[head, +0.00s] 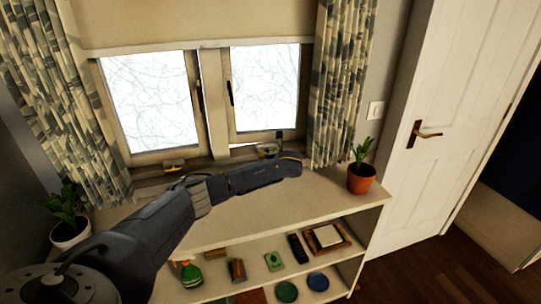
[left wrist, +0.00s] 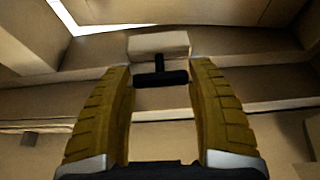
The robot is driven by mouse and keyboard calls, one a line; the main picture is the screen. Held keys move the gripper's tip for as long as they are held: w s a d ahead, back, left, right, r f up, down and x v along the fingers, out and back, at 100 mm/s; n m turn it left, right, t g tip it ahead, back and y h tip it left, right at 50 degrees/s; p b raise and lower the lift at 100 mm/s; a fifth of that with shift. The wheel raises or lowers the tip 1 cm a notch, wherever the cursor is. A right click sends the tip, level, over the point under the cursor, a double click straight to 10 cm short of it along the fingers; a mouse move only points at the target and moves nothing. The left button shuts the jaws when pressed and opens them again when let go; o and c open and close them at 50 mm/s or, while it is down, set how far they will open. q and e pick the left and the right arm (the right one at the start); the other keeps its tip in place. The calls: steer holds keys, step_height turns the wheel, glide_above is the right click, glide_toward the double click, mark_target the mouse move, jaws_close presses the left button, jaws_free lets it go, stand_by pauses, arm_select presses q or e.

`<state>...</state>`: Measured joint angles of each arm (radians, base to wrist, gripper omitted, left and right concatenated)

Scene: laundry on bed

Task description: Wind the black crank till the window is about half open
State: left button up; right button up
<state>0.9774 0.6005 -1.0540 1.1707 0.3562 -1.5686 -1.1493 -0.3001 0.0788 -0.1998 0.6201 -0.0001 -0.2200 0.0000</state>
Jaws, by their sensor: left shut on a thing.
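The window has two sashes. The left sash (head: 150,100) looks closed. The right sash (head: 265,88) stands partly open, with a bright gap along its left and lower edges. My left gripper (head: 270,151) is at the sill below the right sash, small and partly hidden by my own arm. In the left wrist view its yellow fingers (left wrist: 160,88) stand either side of the black crank (left wrist: 160,79), shut on its handle. The crank's stem runs up to a pale wooden block (left wrist: 158,45). My right gripper is out of view.
Curtains (head: 340,80) hang on both sides. A potted plant (head: 361,178) stands at the right of the shelf top (head: 260,212), another (head: 70,228) at the left. A second fitting (head: 174,164) sits below the left sash. The shelf top between is mostly clear.

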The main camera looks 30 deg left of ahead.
arm_select(q)
steer(key=shift+c, duration=0.6)
steer(key=shift+s+a+f+n+t+h, duration=0.15)
steer(key=shift+n+t+h, duration=0.15)
steer(key=shift+n, duration=0.4)
steer(key=shift+n+t+h, duration=0.3)
steer(key=shift+n+t, duration=0.1)
steer(key=shift+n, duration=0.3)
steer(key=o, duration=1.2)
steer(key=v, duration=1.2)
